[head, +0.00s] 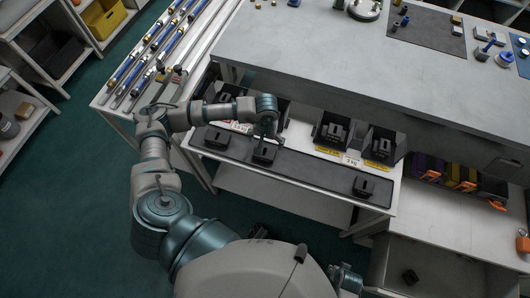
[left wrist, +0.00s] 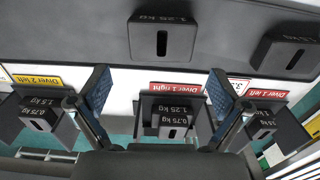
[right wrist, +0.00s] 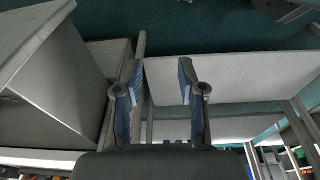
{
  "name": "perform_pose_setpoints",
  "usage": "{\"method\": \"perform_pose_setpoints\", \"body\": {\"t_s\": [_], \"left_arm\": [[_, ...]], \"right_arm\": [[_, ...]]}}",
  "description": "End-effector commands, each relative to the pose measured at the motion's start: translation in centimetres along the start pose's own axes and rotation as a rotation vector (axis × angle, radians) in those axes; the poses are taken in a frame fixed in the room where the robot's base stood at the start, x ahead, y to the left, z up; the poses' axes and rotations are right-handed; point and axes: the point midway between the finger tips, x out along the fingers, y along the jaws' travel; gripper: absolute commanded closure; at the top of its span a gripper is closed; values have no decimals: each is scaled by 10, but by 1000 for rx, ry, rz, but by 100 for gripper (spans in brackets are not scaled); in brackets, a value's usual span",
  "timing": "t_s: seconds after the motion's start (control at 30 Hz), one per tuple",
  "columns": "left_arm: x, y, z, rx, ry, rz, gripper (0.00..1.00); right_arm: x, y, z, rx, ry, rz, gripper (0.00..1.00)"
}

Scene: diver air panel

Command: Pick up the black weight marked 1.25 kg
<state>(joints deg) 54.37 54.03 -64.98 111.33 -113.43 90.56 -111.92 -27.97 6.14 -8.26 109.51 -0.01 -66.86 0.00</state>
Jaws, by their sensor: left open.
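A black weight marked 1.25 kg (left wrist: 162,38) lies on the dark mat in the left wrist view, where the picture is upside down. In the head view a black block (head: 263,155), apparently this weight, lies just below my left gripper (head: 268,136). That gripper is open and empty, its fingers (left wrist: 155,100) apart and short of the weight. Another 1.25 kg label shows on a weight (left wrist: 174,108) in the bin marked Diver 1 right. My right gripper (right wrist: 160,85) is open and empty, facing shelving, away from the weights.
Other black weights lie on the mat (head: 310,175), one to the left (head: 215,138) and one to the right (head: 363,187). Black labelled bins (head: 332,130) holding weights stand behind the mat. The grey worktop (head: 350,75) rises behind them.

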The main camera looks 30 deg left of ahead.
Motion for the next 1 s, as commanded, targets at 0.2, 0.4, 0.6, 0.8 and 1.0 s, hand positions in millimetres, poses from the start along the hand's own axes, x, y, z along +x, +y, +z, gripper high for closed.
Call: {"method": "perform_pose_setpoints", "body": {"t_s": [0.2, 0.4, 0.6, 0.8, 1.0], "left_arm": [[15, 0, 1, 0, -2, 1, 0], [40, -2, 8, 0, -4, 1, 0], [64, -2, 7, -1, -1, 2, 0], [63, -2, 7, 0, 0, 2, 5], [63, -2, 7, -1, -1, 2, 55]], "right_arm": [[-4, 0, 0, 1, 1, 0, 60], [-4, 0, 0, 1, 1, 0, 60], [-8, 0, 1, 1, -4, -1, 60], [-11, 0, -1, 1, 1, -1, 60], [-10, 0, -1, 1, 2, -1, 60]]}}
